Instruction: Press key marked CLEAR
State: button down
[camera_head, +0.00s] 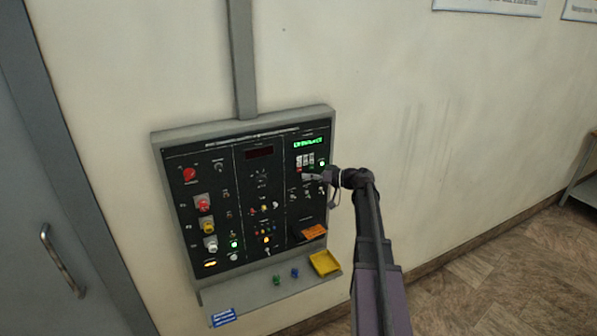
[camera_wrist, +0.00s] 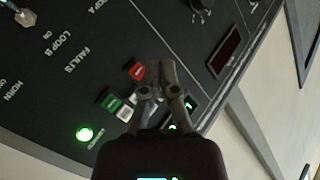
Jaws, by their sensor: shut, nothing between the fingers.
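The control panel (camera_head: 222,165) is a black board in a grey frame on the wall. Its upper right part has a small group of keys (camera_head: 305,160) under a green lit display (camera_head: 308,142). The wrist view shows a red key (camera_wrist: 134,71), a green key (camera_wrist: 111,103) and a whitish key (camera_wrist: 125,113). No lettering on the keys is legible, so I cannot tell which is CLEAR. My gripper (camera_wrist: 155,72) is shut and empty, with its tips over the key group beside the red key. It hides other keys, and contact cannot be told. It also shows in the head view (camera_head: 308,178).
A green lamp (camera_wrist: 84,134) glows near the keys. A toggle switch (camera_wrist: 25,17), a knob (camera_wrist: 200,6) and a dark red display (camera_wrist: 228,51) lie around them. Below the panel, a shelf holds a yellow tray (camera_head: 325,263). A grey door (camera_head: 50,200) stands left.

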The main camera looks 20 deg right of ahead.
jog(key=shift+w, duration=1.1)
jog(key=shift+w, duration=0.1)
dwell(0.7)
jog(key=shift+w, duration=0.3)
jog(key=shift+w+a, duration=0.1)
jog(key=shift+w, duration=0.25)
dwell(0.9)
jog(key=shift+s, duration=0.75)
dwell(0.5)
jog(key=shift+s, duration=2.5)
